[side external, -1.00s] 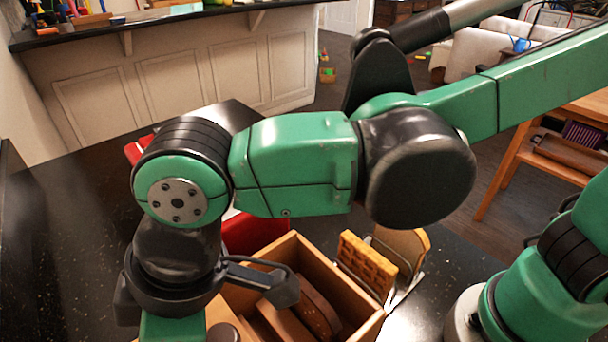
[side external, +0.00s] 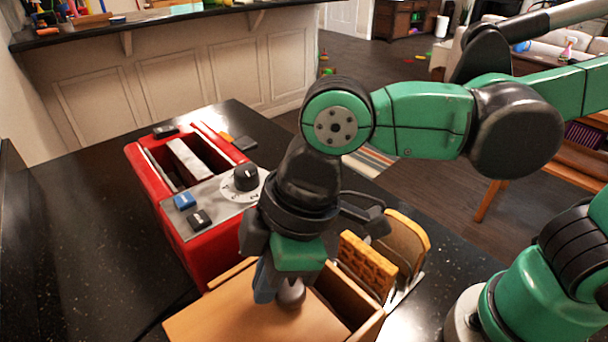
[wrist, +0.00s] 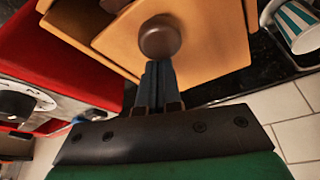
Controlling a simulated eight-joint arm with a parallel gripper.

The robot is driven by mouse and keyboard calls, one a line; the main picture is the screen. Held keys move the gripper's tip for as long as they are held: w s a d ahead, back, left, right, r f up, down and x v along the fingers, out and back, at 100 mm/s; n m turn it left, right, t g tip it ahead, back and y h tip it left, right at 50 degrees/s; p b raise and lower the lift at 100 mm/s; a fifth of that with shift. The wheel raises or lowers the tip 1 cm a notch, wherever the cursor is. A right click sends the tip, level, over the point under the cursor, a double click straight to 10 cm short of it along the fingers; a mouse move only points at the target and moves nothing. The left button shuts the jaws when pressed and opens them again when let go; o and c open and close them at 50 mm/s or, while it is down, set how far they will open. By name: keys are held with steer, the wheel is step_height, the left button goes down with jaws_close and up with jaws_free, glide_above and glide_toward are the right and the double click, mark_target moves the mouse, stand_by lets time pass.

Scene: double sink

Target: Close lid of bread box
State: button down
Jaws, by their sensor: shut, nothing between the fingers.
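The wooden bread box (side external: 370,326) stands on the dark counter at the bottom of the side view. Its flat tan lid (side external: 235,318) covers part of the top and juts out toward the lower left. A dark gap shows between lid and box wall at the right. The lid's round brown knob (side external: 291,294) also shows in the wrist view (wrist: 160,37). My gripper (side external: 264,284) is shut and empty, with its fingertips (wrist: 155,75) right beside the knob, apparently touching it. Brown contents (wrist: 88,18) show through the gap in the wrist view.
A red toaster (side external: 190,240) with dials and buttons stands behind the box to the left. A rack with a waffle (side external: 367,262) and a bread slice (side external: 403,242) stands close on the box's right. The counter at left is clear.

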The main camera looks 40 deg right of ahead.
steer(key=d, duration=0.5)
steer(key=shift+s, duration=0.1)
steer(key=shift+d+f, duration=0.1)
steer(key=shift+w+a, duration=0.25)
steer(key=shift+a, duration=0.25)
steer(key=a, duration=0.1)
steer(key=w+a, duration=0.1)
steer(key=a, duration=0.1)
steer(key=shift+w, duration=0.15)
steer(key=v, duration=1)
steer(key=w+d+f+m+t+h, duration=0.1)
steer(key=w+d+f+m+t, duration=0.1)
steer(key=d+f+m, duration=0.2)
steer(key=w+d+f+m+t+h, duration=0.2)
steer(key=d+f+m, duration=0.3)
steer(key=d, duration=0.8)
steer(key=w+m+t, duration=0.1)
steer(key=m, duration=0.2)
steer(key=shift+w+m, duration=0.3)
steer(key=shift+w, duration=0.05)
steer(key=shift+d+f, duration=0.1)
steer(key=shift+f, duration=0.05)
